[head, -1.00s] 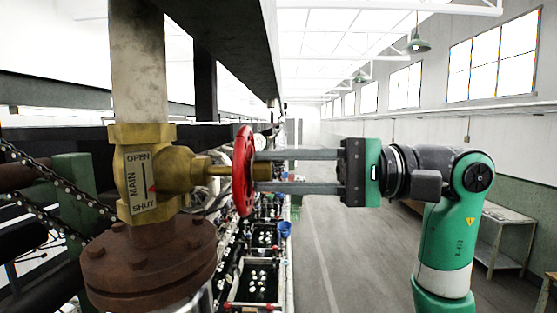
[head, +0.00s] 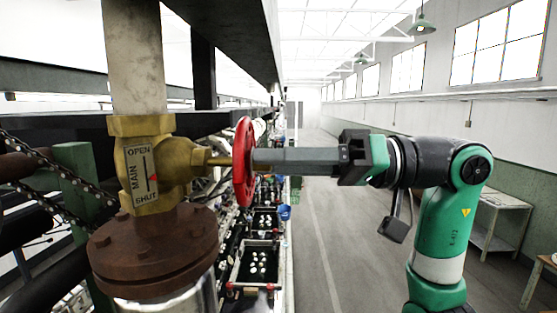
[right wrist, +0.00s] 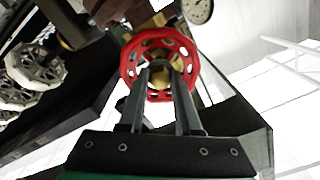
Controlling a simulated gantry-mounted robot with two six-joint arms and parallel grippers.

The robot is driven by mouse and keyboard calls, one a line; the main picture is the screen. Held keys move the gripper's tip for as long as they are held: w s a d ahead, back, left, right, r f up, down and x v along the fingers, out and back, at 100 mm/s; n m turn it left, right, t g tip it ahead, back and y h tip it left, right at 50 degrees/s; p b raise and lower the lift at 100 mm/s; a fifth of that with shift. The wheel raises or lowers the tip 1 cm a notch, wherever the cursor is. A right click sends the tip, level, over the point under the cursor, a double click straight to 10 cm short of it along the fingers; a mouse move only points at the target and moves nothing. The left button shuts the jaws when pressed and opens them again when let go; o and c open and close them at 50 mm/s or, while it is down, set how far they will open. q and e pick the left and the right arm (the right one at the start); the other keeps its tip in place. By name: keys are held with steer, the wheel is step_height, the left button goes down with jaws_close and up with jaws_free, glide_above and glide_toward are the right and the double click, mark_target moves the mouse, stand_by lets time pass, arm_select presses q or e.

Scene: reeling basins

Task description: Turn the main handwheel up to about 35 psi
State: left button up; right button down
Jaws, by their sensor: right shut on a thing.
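The red main handwheel (head: 243,163) is seen nearly edge-on in the head view, on the stem of a brass valve (head: 180,160). My right gripper (head: 256,160) reaches in from the right and is shut on the handwheel. In the right wrist view the handwheel (right wrist: 128,66) faces me, and the two fingertips (right wrist: 163,68) meet it around its brass hub. A round dial gauge (right wrist: 198,8) is cut off at the top there; its reading cannot be made out. My left gripper is not in view.
A rusty flange (head: 150,250) sits below the valve and a pale pipe (head: 134,60) rises above it. A chain (head: 50,165) hangs at the left. Basins (head: 257,262) line the lower middle. The aisle floor (head: 335,240) is clear, with a bench (head: 500,215) at right.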

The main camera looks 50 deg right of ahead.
steer(key=c, duration=0.7)
jaws_free()
